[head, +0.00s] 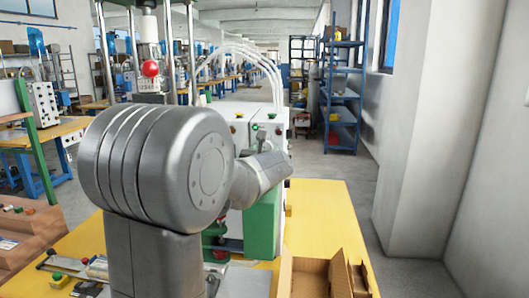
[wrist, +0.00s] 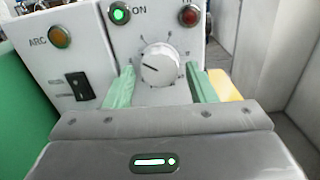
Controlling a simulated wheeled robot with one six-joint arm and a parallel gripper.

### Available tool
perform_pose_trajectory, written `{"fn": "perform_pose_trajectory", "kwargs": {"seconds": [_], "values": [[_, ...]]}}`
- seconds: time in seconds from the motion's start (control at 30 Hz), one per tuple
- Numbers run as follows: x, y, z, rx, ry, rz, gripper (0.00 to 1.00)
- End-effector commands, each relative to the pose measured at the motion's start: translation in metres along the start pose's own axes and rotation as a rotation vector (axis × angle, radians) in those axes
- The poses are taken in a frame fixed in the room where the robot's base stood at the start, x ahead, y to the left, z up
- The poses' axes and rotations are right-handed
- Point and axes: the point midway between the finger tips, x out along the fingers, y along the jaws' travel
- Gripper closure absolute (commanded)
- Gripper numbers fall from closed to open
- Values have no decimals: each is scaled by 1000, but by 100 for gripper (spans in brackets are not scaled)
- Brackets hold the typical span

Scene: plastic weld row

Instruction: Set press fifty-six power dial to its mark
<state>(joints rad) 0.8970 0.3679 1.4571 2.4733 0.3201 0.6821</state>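The power dial (wrist: 160,65) is a round white knob on the front of a pale grey control box (wrist: 215,55), with scale marks around it. A dark pointer line on its face points left and slightly up. I cannot make out which scale mark is the set mark, and no press number is readable. My gripper (wrist: 160,88) is open, with one green finger on each side of the dial and a visible gap to it on both sides. In the head view my arm hides the dial and the gripper's fingers.
Above the dial are a lit green lamp (wrist: 120,14) beside "ON" and a red lamp (wrist: 190,18). At left are an amber lamp (wrist: 61,36) marked "ARC" and a black rocker switch (wrist: 79,86). An open cardboard box (head: 309,272) stands on the yellow table (head: 330,215).

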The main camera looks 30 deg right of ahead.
Motion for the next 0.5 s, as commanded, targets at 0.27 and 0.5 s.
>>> {"fn": "perform_pose_trajectory", "kwargs": {"seconds": [0.27, 0.5], "values": [[0, 0, 0, -1, 0, 0, 84], [0, 0, -2, -43, -1, 0, 84]]}}
